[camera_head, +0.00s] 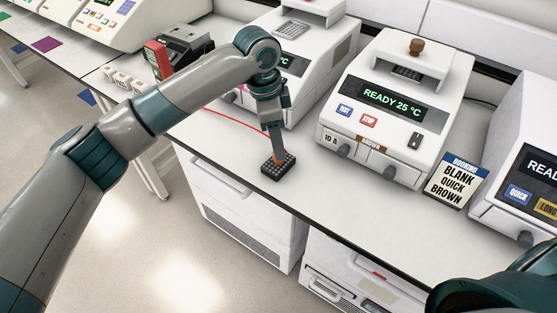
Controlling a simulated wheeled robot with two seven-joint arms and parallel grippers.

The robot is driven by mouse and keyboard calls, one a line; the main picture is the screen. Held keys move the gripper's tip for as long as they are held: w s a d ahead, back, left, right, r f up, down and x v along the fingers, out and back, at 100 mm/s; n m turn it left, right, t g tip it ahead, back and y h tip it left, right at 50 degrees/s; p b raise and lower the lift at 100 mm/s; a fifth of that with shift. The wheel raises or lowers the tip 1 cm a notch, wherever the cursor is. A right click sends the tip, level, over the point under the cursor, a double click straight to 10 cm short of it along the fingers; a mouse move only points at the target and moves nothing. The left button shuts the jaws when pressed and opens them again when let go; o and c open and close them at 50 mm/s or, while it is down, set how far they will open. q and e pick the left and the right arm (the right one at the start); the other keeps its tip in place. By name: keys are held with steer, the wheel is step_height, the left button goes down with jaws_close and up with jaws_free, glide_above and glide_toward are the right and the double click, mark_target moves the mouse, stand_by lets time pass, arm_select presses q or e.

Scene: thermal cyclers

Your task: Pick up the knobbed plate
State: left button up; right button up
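The plate appears to rest on the bench. Of my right arm only a dark part shows at the lower right corner; its gripper is out of view.
A thermal cycler (395,110) reading READY 25 °C, with a brown knob (417,47) on top, stands right of the plate. A BOOKING card (456,181) leans beside it. Another cycler (306,60) stands behind my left wrist. The bench strip (330,190) right of the plate is clear.

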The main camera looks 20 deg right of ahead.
mark_target(275, 170)
stand_by(0.3)
arm_select(q)
steer(key=shift+f+p, duration=0.6)
step_height(275, 170, down, 3)
steer(key=shift+d+f+p, duration=0.1)
steer(key=shift+p, duration=0.65)
steer(key=shift+f, duration=0.45)
jaws_close()
